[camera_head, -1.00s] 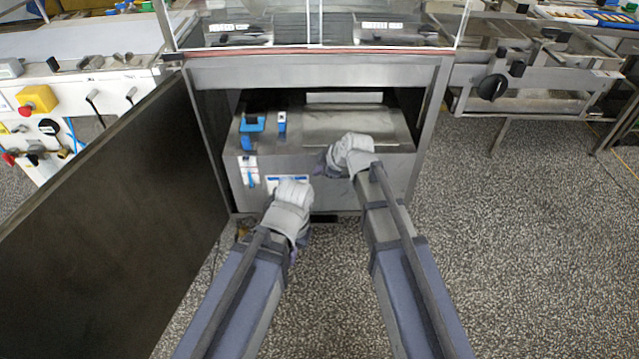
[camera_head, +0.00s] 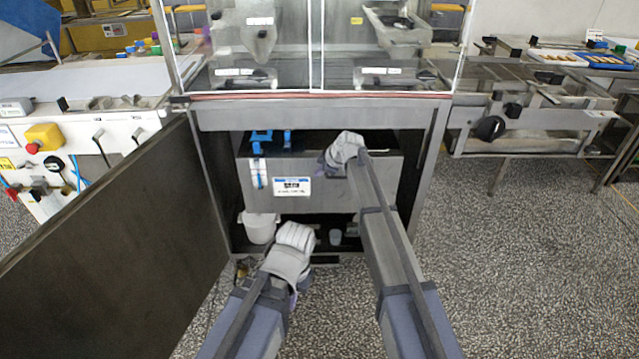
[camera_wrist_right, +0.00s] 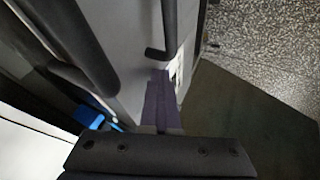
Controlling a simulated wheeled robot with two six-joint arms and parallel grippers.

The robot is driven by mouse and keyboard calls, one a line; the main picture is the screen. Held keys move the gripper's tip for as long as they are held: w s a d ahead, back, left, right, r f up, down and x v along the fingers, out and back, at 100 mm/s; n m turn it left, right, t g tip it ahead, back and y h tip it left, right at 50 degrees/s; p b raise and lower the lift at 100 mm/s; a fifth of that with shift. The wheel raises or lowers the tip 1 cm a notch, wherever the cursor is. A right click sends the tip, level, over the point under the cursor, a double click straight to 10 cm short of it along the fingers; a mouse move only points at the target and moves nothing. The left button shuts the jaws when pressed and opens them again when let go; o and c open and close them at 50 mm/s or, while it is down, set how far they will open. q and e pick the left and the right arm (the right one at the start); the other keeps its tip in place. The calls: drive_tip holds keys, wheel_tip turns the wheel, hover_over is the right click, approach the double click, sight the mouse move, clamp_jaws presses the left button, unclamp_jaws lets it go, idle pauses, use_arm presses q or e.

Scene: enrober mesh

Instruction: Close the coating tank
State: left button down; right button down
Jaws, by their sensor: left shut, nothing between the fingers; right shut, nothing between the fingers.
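The coating tank (camera_head: 330,187) is a grey metal box inside the open cabinet. Its front face, with a white-blue label, stands within the cabinet opening, and only a thin strip of its top shows. My right gripper (camera_head: 338,150) is shut and empty at the upper part of the tank's front; I cannot tell whether it touches. In the right wrist view a grey tank face (camera_wrist_right: 135,30) lies close to the finger (camera_wrist_right: 160,105). My left gripper (camera_head: 297,236) is shut and empty, lower down, in front of the opening below the tank.
A large dark cabinet door (camera_head: 110,235) stands open at the left. A white bucket (camera_head: 259,228) sits under the tank. Blue fittings (camera_head: 262,142) are on the tank's top left. A conveyor (camera_head: 535,135) stands at the right, and speckled floor (camera_head: 520,260) is clear there.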

drive_tip(key=w, duration=1)
drive_tip(key=shift+w, duration=0.45)
drive_tip(key=shift+w+r, duration=0.1)
